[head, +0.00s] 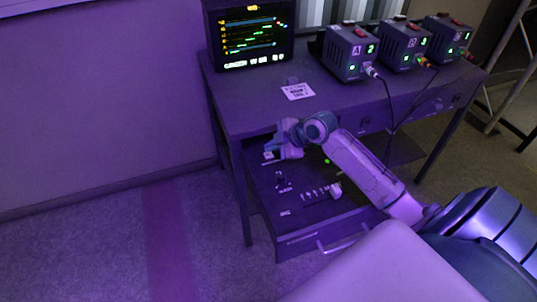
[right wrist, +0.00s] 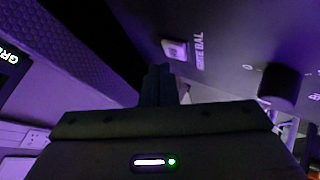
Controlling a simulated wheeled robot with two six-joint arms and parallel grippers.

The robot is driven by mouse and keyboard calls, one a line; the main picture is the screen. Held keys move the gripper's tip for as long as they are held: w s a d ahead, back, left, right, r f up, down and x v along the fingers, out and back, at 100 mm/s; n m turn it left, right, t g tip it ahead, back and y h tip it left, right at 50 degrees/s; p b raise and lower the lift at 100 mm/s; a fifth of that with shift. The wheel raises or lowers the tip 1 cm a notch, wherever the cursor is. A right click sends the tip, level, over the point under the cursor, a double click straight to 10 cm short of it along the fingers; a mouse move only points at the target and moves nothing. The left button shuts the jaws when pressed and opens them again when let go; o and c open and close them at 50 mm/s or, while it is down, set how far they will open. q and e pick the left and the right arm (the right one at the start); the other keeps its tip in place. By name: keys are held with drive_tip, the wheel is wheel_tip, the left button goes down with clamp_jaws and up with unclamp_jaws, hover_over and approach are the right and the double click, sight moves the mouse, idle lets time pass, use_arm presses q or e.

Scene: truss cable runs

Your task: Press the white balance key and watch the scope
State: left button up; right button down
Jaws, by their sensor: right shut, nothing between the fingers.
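The white balance key (right wrist: 175,48) is a small pale square beside lettering that ends in "BAL", in the right wrist view. My right gripper (right wrist: 160,74) is shut and empty, its dark fingertips just below the key in that picture; I cannot tell the remaining gap. In the head view my right gripper (head: 270,148) is over the back left of the open drawer panel (head: 318,221). The scope (head: 250,36) is a dark monitor on the desk with yellow, green and blue traces and a bottom line of text I cannot fully read. My left gripper is out of view.
The desk top (head: 270,108) lies above the drawer. A white label card (head: 298,91) and three boxes with green lights, the nearest box (head: 349,53), stand on it. Cables hang in front on the right. A dark knob (right wrist: 275,87) rises right of the fingers.

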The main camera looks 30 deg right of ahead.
drive_tip(key=shift+f, duration=0.15)
idle(0.5)
drive_tip(key=shift+f, duration=0.3)
drive_tip(key=shift+f+b, duration=0.35)
drive_tip(key=shift+f, duration=0.05)
idle(0.6)
drive_tip(key=shift+r, duration=0.1)
drive_tip(key=shift+r+p, duration=0.75)
